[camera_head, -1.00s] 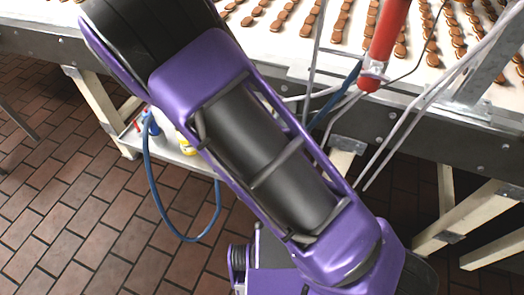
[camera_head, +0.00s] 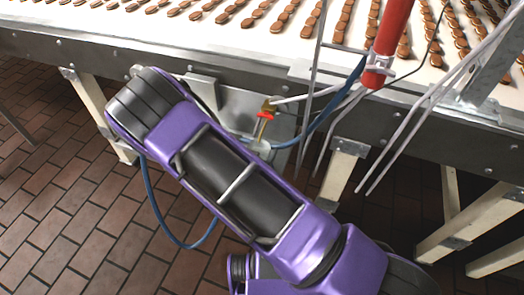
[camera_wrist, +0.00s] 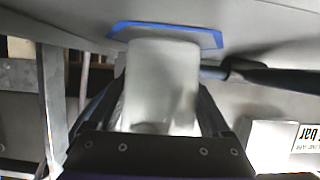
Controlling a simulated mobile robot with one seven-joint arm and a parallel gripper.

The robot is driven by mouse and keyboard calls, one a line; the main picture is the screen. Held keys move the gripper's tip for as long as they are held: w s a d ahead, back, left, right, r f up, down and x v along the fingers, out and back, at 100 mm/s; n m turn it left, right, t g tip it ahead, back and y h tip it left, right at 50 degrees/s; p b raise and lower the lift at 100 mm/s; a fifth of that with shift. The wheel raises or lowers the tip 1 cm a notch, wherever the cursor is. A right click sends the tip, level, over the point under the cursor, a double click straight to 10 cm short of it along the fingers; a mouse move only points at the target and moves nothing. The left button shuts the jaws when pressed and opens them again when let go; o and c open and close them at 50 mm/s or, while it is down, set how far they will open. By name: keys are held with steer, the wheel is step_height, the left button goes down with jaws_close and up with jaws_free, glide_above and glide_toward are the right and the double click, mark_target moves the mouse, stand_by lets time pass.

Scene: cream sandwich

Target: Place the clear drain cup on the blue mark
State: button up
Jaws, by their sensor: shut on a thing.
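The clear drain cup (camera_wrist: 160,75) looks pale and translucent in the wrist view. My gripper (camera_wrist: 152,108) is shut on it, with a dark finger on either side. The blue mark (camera_wrist: 207,38) lies on a grey surface just beyond the cup, and the cup's far end overlaps part of it in the picture. I cannot tell whether the cup touches the surface. In the head view, my purple arm hides the gripper. A pale, cup-like shape (camera_head: 258,147) shows there below a brass valve with a red part (camera_head: 266,113).
A conveyor (camera_head: 190,45) with rows of brown biscuits runs across the back. A red cylinder (camera_head: 388,35), hoses and metal legs crowd the right. In the wrist view, a dark bar (camera_wrist: 265,74) lies right of the cup, and a white lettered block (camera_wrist: 268,140) is lower right.

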steer(key=shift+f, duration=0.1)
steer(key=o, duration=1.2)
steer(key=p+v, duration=0.1)
steer(key=v, duration=1.1)
steer(key=shift+r+p, duration=0.25)
steer(key=shift+p, duration=0.05)
steer(key=shift+w, duration=0.1)
